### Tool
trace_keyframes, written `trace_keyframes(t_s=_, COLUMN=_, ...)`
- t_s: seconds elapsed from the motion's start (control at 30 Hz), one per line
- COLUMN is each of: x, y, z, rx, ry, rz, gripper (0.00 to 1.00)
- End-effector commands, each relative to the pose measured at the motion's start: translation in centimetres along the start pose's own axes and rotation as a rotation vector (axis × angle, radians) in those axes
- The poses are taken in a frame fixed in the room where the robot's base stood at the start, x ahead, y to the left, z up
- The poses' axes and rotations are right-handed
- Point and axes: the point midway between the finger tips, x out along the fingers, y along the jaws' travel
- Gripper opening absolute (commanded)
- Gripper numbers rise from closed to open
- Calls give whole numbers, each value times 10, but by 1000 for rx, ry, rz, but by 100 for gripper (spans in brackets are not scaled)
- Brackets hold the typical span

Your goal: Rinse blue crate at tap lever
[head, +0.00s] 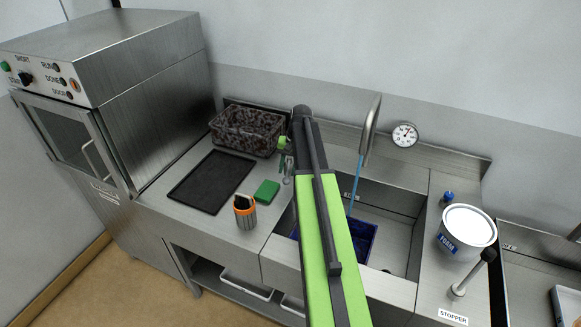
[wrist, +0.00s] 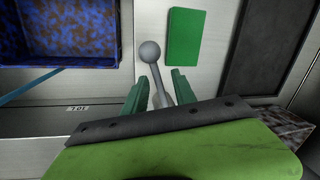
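The blue crate (head: 362,238) sits in the sink, partly hidden behind my arm. In the wrist view the blue crate (wrist: 110,30) shows brown blotches on its inside. The tap lever (wrist: 150,53) is a grey ball on a stem. My gripper (wrist: 158,78) has its green fingers apart, one on each side of the stem, with gaps visible. In the head view my gripper (head: 287,160) is small beside the lever, behind the sink's left edge. A blue water stream (head: 355,183) falls from the tap spout (head: 370,130) toward the crate.
A green sponge (head: 266,191), a black tray (head: 210,182), a speckled basket (head: 247,130) and an orange-rimmed cup (head: 244,212) stand on the left counter. A foam tub (head: 467,232) and a stopper (head: 470,275) stand right of the sink.

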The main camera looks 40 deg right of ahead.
Motion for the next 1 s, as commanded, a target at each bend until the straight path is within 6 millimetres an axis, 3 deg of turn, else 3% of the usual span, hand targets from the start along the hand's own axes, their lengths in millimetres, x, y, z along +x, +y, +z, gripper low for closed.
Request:
trace_keyframes(t_s=0.27, x=-24, y=-2, z=0, rx=0, ry=-1, rz=0, gripper=33)
trace_keyframes(t_s=0.8, x=-146, y=-4, z=-1, rx=0, ry=0, rz=0, gripper=33)
trace_keyframes(t_s=1.0, x=-174, y=-4, z=-1, rx=0, ry=0, rz=0, gripper=33)
